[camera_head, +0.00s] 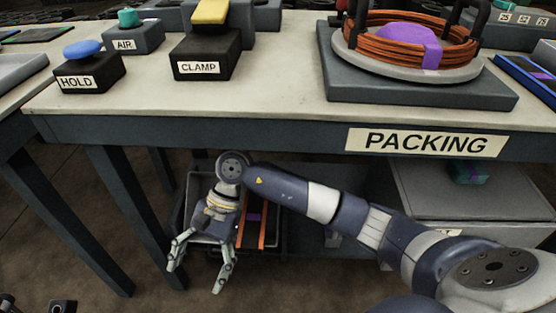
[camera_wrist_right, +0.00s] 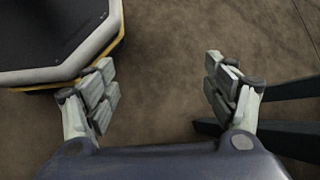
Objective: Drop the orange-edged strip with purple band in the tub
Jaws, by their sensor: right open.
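The strip (camera_head: 254,224) has orange edges on a dark body and a purple band. In the head view it shows under the table, just right of my right gripper. It overlaps the outline of a grey-rimmed tub (camera_head: 192,190); whether it rests inside or across the rim I cannot tell. My right gripper (camera_head: 195,279) is open, fingers pointing down, in front of the tub and apart from the strip. In the right wrist view the open fingers (camera_wrist_right: 162,100) have only bare floor between them. Dark tips at the bottom left corner may be my left gripper (camera_head: 35,304).
The table edge with the PACKING label (camera_head: 428,142) is above my right arm. On top are the HOLD (camera_head: 88,70) and CLAMP (camera_head: 208,52) button boxes and a coil of orange cable (camera_head: 360,44). A grey bin (camera_head: 470,200) stands under the table at right. Table legs (camera_head: 115,200) stand left.

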